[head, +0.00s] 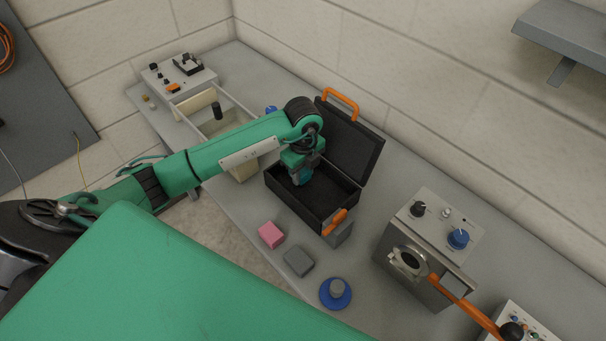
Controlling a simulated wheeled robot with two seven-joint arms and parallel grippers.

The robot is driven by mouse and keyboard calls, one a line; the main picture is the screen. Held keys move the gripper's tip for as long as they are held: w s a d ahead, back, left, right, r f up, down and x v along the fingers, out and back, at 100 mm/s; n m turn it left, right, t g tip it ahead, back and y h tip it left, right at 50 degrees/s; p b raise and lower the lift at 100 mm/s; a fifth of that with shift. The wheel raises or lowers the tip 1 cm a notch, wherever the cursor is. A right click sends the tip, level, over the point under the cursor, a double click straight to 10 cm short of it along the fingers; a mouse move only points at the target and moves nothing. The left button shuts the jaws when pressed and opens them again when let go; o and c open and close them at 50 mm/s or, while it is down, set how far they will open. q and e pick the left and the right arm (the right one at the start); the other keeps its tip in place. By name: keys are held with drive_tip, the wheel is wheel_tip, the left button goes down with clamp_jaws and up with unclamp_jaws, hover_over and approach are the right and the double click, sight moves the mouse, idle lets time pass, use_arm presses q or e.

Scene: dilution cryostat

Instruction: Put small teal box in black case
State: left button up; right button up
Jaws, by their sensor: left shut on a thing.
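The black case (288,203) stands open on the grey bench, its lid (350,142) raised at the back, with an orange handle on the lid and an orange latch at the front. My left arm reaches in from the left, and my left gripper (301,176) points down into the left part of the case opening. It is shut on the small teal box (302,178), of which only a little bluish-teal shows between the fingers. I cannot tell if the box touches the case floor. My right gripper is out of view.
A pink block (271,235), a grey block (298,261) and a blue round base with a grey knob (336,292) sit in front of the case. A metal control box (427,248) stands to the right. A white instrument (180,80) is at the back left.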

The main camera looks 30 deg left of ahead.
use_arm(q)
wheel_tip(320, 180, down, 2)
drive_tip(key=shift+f, duration=0.25)
drive_tip(key=o, duration=1)
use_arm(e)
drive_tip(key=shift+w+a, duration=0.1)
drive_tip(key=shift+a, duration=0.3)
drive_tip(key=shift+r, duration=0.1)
